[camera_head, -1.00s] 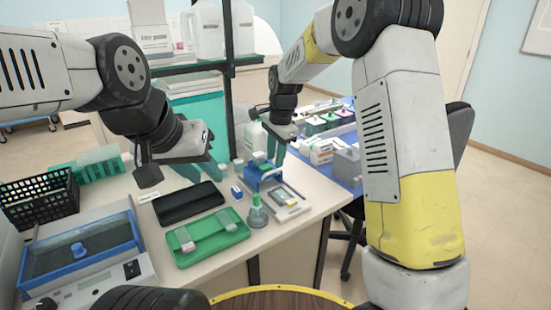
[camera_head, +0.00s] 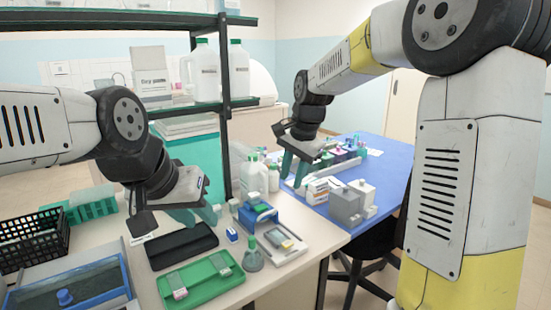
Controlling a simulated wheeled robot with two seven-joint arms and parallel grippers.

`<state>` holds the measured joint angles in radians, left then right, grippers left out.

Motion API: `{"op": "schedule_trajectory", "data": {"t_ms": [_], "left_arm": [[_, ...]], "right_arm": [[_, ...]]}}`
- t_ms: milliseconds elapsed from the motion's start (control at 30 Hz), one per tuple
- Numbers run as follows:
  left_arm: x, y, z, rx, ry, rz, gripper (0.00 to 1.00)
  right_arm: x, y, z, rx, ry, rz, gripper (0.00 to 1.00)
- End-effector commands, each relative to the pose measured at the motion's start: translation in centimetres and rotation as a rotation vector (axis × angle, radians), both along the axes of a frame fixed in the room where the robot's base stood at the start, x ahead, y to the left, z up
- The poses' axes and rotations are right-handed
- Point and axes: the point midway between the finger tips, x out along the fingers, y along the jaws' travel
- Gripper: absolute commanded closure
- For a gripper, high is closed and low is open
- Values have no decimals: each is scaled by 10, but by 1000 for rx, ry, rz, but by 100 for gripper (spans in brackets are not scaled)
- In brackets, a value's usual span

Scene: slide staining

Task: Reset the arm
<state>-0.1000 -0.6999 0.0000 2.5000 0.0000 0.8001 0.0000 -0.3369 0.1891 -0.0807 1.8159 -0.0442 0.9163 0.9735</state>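My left gripper (camera_head: 197,215) is over the back of the white bench, just above the black tray (camera_head: 181,246). Its teal fingers point down and to the right; whether they are apart is hard to see from this angle. My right gripper (camera_head: 292,173) is above the left edge of the blue table. Its two teal fingers hang down with a gap between them, and nothing shows in the gap. It is behind the blue device (camera_head: 256,211) and left of the small white boxes.
A green tray (camera_head: 203,285), a conical bottle (camera_head: 252,256) and a blue-framed bath (camera_head: 68,287) stand on the bench. A black basket (camera_head: 33,238) is at the left. A dark shelf post (camera_head: 224,120) rises between my arms.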

Motion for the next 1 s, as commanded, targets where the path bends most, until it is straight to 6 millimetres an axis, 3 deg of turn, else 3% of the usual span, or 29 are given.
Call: {"op": "schedule_trajectory", "data": {"t_ms": [100,233,500,700,1000], "left_arm": [[0,0,0,0,0,0,69],[0,0,0,0,0,0,69],[0,0,0,0,0,0,69],[0,0,0,0,0,0,69],[0,0,0,0,0,0,69]], "right_arm": [[-45,-31,28,-7,-85,125,69],[-96,-57,44,-40,-178,271,69],[-193,-91,44,-163,-356,543,69],[-228,-99,32,-237,-422,657,69],[-234,-100,29,-254,-434,682,69]]}}
